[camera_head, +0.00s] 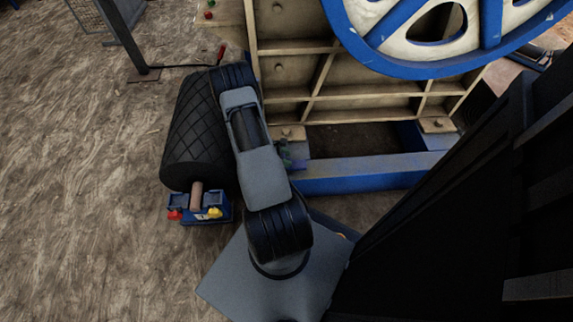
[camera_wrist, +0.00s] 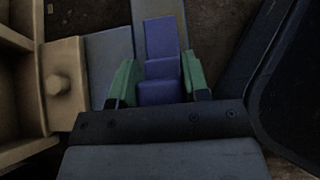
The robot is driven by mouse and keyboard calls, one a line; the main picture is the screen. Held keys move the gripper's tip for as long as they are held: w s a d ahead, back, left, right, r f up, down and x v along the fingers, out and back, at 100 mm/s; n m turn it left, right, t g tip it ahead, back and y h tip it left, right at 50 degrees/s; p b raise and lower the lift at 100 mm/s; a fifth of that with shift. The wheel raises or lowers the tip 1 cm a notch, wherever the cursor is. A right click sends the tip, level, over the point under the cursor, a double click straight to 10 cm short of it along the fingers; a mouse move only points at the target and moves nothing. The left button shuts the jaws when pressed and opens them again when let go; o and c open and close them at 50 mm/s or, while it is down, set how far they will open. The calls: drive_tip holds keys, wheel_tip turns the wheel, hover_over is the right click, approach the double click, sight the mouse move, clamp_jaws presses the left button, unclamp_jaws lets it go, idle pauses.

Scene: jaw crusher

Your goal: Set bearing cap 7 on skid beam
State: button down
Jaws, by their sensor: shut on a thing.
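My gripper (camera_wrist: 157,78) has green fingers on both sides of a stepped blue-purple block, which I take for bearing cap 7 (camera_wrist: 162,43), and is shut on it. In the head view my gripper (camera_head: 287,157) is at the left end of the blue skid beam (camera_head: 365,176), below the crusher frame. Only a small purple bit of the cap (camera_head: 300,164) shows there, close to the beam. A grey-blue surface, apparently the beam (camera_wrist: 108,50), lies left of the cap in the wrist view. I cannot tell whether the cap touches it.
The cream crusher frame (camera_head: 290,71) stands just behind, with a bolted foot (camera_wrist: 62,85) left of my gripper in the wrist view. A blue-rimmed flywheel (camera_head: 440,68) hangs above. A black ribbed roller (camera_head: 188,135) with a blue bracket (camera_head: 210,211) lies left of my arm. The left floor is open.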

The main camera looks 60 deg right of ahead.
sight(296, 165)
drive_tip(key=shift+d+f+b, duration=0.3)
drive_tip(key=shift+d+f, duration=0.1)
drive_tip(key=shift+f, duration=0.1)
drive_tip(key=shift+d+f+b, duration=0.15)
drive_tip(key=shift+f+b, duration=0.8)
drive_tip(key=shift+f, duration=0.6)
drive_tip(key=shift+f, duration=0.15)
drive_tip(key=c, duration=0.6)
unclamp_jaws()
